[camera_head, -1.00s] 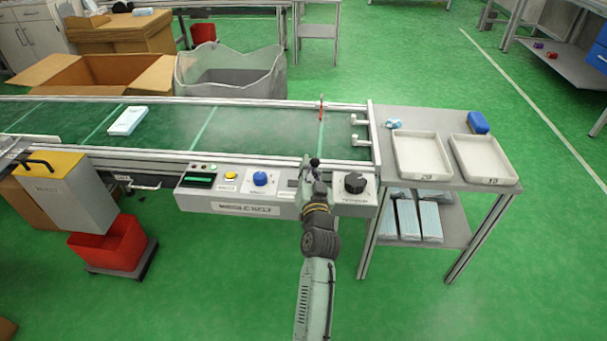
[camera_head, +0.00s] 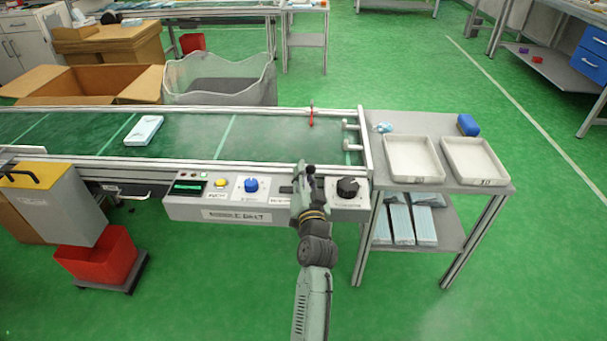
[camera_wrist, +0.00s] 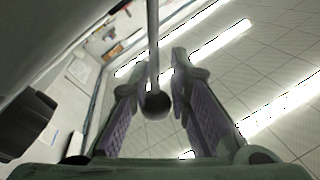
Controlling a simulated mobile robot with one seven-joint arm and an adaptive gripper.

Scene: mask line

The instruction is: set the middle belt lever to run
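The middle belt's control box (camera_head: 222,215) is on the near side of the conveyor, with a lit green display, a yellow button, a blue knob and a black dial. My gripper (camera_head: 304,171) is over the box between the blue knob and the dial, largely hiding the lever there. In the wrist view, the lever's ball knob (camera_wrist: 157,104) and thin stem show between the two fingers of my gripper (camera_wrist: 163,88). The fingers are apart around the lever, and I see no clear grip on it. The lever's setting cannot be read.
A white-and-blue packet (camera_head: 143,131) lies on the green conveyor belt (camera_head: 185,135). Two white trays (camera_head: 412,160) stand on the table at right. A red bin (camera_head: 98,257) is at lower left. The floor (camera_head: 430,300) in front is mostly clear.

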